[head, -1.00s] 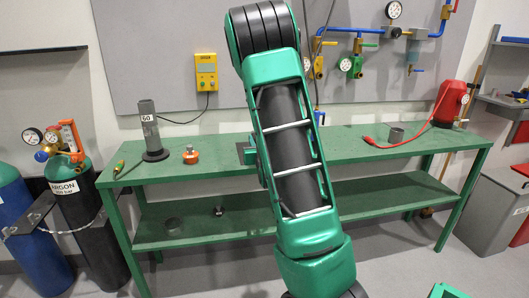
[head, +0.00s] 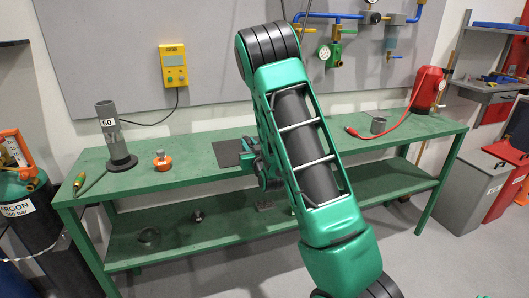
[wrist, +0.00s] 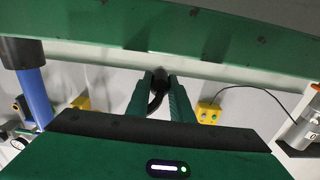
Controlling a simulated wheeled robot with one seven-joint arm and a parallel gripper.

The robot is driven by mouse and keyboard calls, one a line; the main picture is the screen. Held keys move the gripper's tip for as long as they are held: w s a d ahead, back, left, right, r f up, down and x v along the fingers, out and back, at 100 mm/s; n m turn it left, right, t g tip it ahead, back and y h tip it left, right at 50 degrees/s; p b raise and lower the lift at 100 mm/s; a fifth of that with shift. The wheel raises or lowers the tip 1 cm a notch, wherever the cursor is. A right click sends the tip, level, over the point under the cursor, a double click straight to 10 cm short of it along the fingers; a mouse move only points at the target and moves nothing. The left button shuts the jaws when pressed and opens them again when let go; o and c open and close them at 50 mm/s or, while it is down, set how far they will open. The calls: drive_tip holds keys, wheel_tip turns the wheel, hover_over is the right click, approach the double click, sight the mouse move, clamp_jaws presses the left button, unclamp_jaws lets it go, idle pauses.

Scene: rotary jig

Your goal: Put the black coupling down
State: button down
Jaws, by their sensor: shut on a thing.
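My gripper (wrist: 160,100) shows in the wrist view, its two green fingers closed on a dark rounded piece, the black coupling (wrist: 160,84). The wrist picture looks upside down, with the green bench top (wrist: 160,22) along its upper edge. The coupling's far end points toward the bench; I cannot tell whether they touch. In the head view my arm hides the coupling and most of the gripper. A flat dark plate (head: 228,153) lies on the bench (head: 200,172), just left of my arm's end.
A grey post marked 60 (head: 112,140), an orange-based knob (head: 162,162) and a screwdriver (head: 85,182) stand or lie on the left of the bench. The lower shelf (head: 180,235) holds small metal parts.

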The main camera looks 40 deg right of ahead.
drive_tip(key=shift+w+d+f, duration=0.2)
drive_tip(key=shift+d+f, duration=0.1)
drive_tip(key=shift+f, duration=0.3)
drive_tip(key=f, duration=0.3)
drive_tip(key=shift+s+d+f, duration=0.1)
drive_tip(key=shift+d, duration=0.1)
drive_tip(key=c, duration=1.6)
unclamp_jaws()
drive_tip(key=shift+o, duration=0.2)
drive_tip(key=shift+s+a, duration=0.1)
drive_tip(key=shift+a, duration=0.05)
